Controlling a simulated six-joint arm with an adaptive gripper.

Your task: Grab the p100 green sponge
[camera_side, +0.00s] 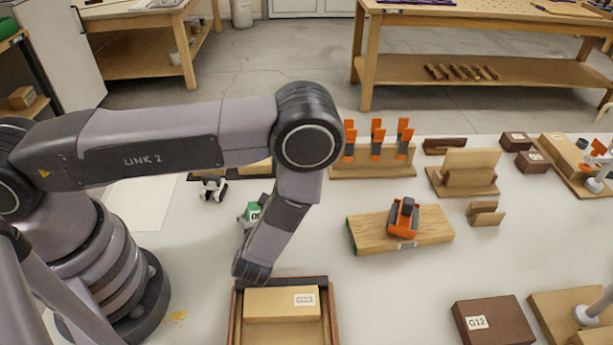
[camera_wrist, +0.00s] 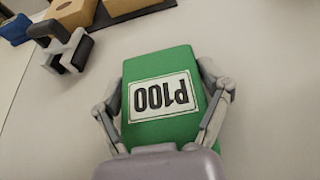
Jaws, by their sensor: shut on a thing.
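The green sponge (camera_wrist: 160,68) has a white label reading P100, which appears upside down in the wrist view. My gripper (camera_wrist: 165,95) has a finger along each side of the sponge and is shut on it. In the side view a small part of the green sponge (camera_side: 250,212) shows at the left of my arm's last link. I cannot tell whether the sponge touches the white table.
A wooden tray (camera_side: 234,318) holding a labelled block (camera_side: 268,304) stands in front. A grey-and-black clamp (camera_wrist: 68,48) lies near the sponge. Bare table separates the tray and board.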

